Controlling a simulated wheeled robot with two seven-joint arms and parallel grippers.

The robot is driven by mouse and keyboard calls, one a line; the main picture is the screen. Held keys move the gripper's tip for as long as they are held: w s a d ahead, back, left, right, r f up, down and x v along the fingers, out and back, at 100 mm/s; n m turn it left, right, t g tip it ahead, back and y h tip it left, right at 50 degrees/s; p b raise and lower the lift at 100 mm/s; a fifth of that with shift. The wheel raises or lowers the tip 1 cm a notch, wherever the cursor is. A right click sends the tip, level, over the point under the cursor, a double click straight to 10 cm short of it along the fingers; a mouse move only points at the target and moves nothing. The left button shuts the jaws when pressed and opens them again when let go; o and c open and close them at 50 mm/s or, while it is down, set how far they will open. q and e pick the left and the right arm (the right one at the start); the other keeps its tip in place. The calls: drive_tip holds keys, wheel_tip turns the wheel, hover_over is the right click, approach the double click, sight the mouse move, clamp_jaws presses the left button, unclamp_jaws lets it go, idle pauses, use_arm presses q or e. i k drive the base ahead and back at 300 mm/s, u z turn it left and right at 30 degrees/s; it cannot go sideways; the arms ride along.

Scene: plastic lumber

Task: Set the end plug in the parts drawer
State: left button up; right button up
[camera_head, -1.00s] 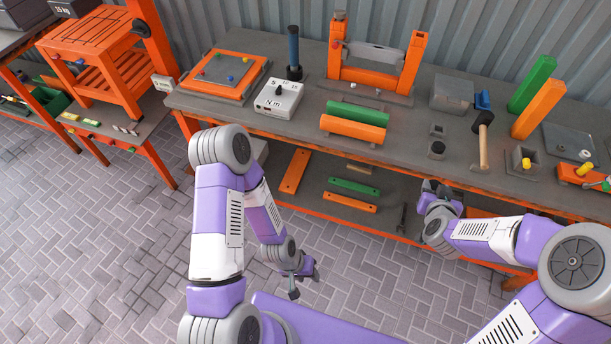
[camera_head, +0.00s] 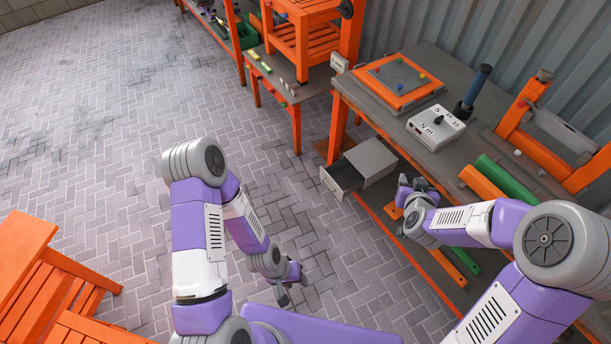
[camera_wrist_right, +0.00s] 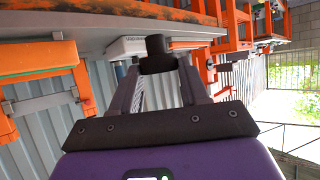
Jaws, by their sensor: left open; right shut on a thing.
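The end plug is a small black cylinder with a wider lower part (camera_wrist_right: 157,58); it sits between the fingertips of my right gripper (camera_wrist_right: 160,68) in the right wrist view. In the head view my right gripper (camera_head: 414,188) is at the bench's front side, to the right of the parts drawer, and the plug is hard to make out there. The parts drawer (camera_head: 342,182) is a light grey drawer in a grey cabinet (camera_head: 372,160) under the bench's left end; it stands pulled out, with a dark inside. My left gripper (camera_head: 288,284) hangs open and empty above the paving.
The bench (camera_head: 440,152) carries a white dial box (camera_head: 436,127), an orange-framed board (camera_head: 398,82) and a blue-handled tool (camera_head: 474,90). An orange slatted piece (camera_head: 50,280) stands at lower left. Paving left of the drawer is clear.

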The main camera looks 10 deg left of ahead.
sight(353, 185)
drive_tip(key=u, duration=1.1)
drive_tip(key=i, duration=3.45)
drive_tip(key=z, duration=3.2)
